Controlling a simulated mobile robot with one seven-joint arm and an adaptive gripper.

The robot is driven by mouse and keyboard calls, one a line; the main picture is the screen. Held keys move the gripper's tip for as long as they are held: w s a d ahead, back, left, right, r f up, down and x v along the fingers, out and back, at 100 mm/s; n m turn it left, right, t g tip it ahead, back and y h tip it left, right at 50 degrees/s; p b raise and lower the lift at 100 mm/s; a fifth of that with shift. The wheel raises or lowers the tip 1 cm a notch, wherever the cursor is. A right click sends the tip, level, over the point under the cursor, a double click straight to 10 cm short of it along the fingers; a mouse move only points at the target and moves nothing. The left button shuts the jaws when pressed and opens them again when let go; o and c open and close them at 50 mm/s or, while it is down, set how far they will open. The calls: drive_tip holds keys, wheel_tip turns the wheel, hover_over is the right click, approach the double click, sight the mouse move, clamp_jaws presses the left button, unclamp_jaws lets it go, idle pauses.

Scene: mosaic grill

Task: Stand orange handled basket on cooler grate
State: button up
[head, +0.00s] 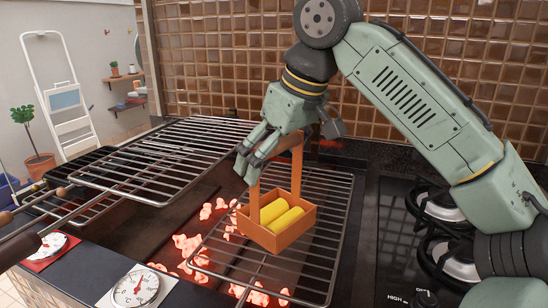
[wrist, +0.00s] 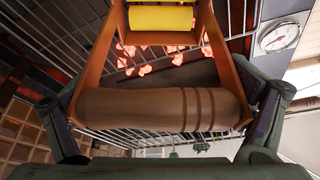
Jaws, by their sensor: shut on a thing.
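The orange basket (head: 285,238) holds yellow corn-like pieces (head: 282,214) and is upright over the lower right grate (head: 325,215). I cannot tell whether its base touches the bars. My gripper (head: 252,160) is shut on the basket's top handle. In the wrist view, the brown wooden handle (wrist: 160,108) lies between my gripper's fingers (wrist: 165,125), and one yellow piece shows beyond it. A second grate (head: 165,160) sits higher, at the left. Glowing coals (head: 187,244) show under the left part of the lower grate. Which grate is cooler is not marked.
Two dial gauges (head: 136,288) are on the front ledge. A black stove (head: 405,240) with burners is at the right, and a tiled wall (head: 220,60) stands behind. The upper grate's bars look bare. A handle (head: 20,249) projects at the left front.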

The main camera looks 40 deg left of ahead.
drive_tip(key=o, duration=1.6)
drive_tip(key=shift+f, duration=0.15)
drive_tip(key=v, duration=1.2)
